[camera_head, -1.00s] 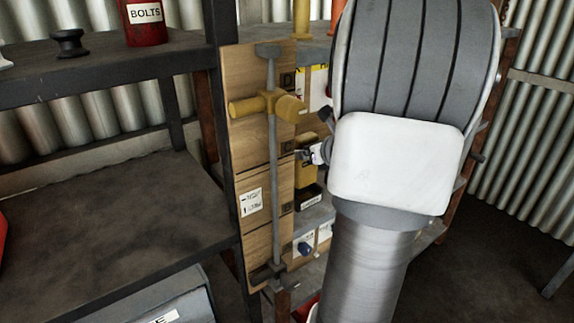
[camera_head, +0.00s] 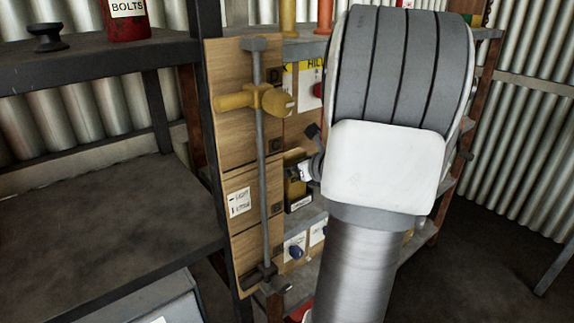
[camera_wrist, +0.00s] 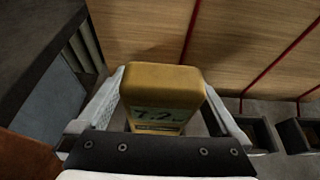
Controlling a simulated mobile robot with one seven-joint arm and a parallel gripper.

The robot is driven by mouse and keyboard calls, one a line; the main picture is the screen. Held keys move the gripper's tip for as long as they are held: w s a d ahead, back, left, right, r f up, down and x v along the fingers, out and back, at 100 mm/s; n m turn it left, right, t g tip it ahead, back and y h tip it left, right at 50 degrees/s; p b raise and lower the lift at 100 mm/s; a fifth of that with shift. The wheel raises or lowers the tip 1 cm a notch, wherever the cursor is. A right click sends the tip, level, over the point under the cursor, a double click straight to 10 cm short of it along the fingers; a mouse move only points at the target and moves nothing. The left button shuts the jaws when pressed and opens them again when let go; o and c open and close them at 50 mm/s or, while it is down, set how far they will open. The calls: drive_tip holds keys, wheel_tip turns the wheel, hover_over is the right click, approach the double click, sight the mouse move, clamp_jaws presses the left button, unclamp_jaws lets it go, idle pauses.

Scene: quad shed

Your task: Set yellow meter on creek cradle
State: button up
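The yellow meter (camera_wrist: 162,92) is a boxy case with a "7.2" display. In the wrist view it stands between the two fingers of my gripper (camera_wrist: 163,98), which appear to press on its left and right sides. In the head view my gripper (camera_head: 306,172) is small, partly hidden by my arm, at the yellow meter (camera_head: 293,186). A dark labelled holder (camera_head: 300,205) shows just below the meter there; I cannot tell whether the meter rests in it. I cannot read which cradle is creek.
Open dark cradles (camera_wrist: 252,134) and (camera_wrist: 298,135) stand right of the meter in the wrist view, before a wooden back with red lines. A board with a yellow-handled bar (camera_head: 262,150) stands left of my gripper. A dark shelf (camera_head: 90,215) lies further left.

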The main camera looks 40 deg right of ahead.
drive_tip(key=shift+s+r+p, duration=0.25)
drive_tip(key=shift+r+p, duration=0.1)
drive_tip(key=shift+r, duration=0.05)
drive_tip(key=p+v, duration=0.3)
drive_tip(key=v, duration=0.8)
drive_tip(key=shift+s, duration=0.25)
drive_tip(key=shift+w+a, duration=0.1)
drive_tip(key=shift+a, duration=0.1)
